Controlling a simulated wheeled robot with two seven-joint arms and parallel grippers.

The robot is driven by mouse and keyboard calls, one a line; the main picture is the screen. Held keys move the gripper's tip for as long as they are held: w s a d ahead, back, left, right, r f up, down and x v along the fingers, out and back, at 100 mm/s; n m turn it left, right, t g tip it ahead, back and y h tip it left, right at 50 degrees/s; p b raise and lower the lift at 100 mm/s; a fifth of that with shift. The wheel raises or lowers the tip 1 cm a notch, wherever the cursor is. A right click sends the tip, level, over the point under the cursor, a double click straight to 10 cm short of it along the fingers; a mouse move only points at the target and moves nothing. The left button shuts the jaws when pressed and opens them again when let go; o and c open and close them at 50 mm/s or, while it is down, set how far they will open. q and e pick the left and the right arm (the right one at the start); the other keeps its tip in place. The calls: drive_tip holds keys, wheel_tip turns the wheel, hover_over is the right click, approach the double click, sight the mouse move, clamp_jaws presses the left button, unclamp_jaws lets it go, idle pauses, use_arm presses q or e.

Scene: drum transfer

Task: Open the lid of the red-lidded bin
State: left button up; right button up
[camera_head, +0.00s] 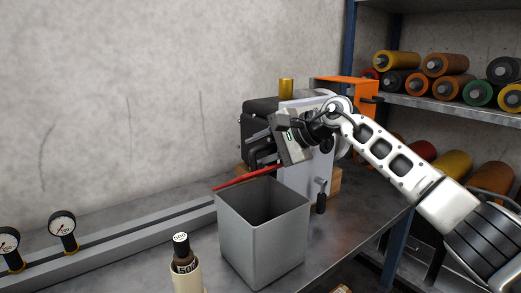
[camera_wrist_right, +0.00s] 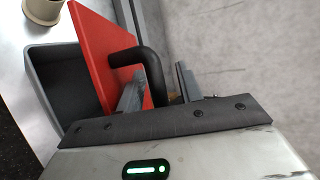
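The grey square bin (camera_head: 262,235) stands on the bench with its open top and dark inside showing. Its red lid (camera_head: 247,178) is raised at the back of the rim, seen almost edge-on. In the right wrist view the red lid (camera_wrist_right: 97,50) stands tilted up from the bin (camera_wrist_right: 62,85), with a black handle (camera_wrist_right: 150,68) on its outer face. My right gripper (camera_head: 264,158) is behind and above the lid. In the wrist view its fingers (camera_wrist_right: 158,92) are apart with the handle between them, and a gap shows beside the handle. My left gripper is out of view.
Two gauges (camera_head: 62,223) sit along a grey rail at left. A machine with an orange frame (camera_head: 355,92) stands behind my right arm. A shelf of rollers (camera_head: 400,98) is at right.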

drive_tip(key=shift+d, duration=0.1)
drive_tip(key=b+v, duration=0.3)
drive_tip(key=v, duration=1.2)
drive_tip(key=shift+s+d+r, duration=0.2)
drive_tip(key=shift+d, duration=0.1)
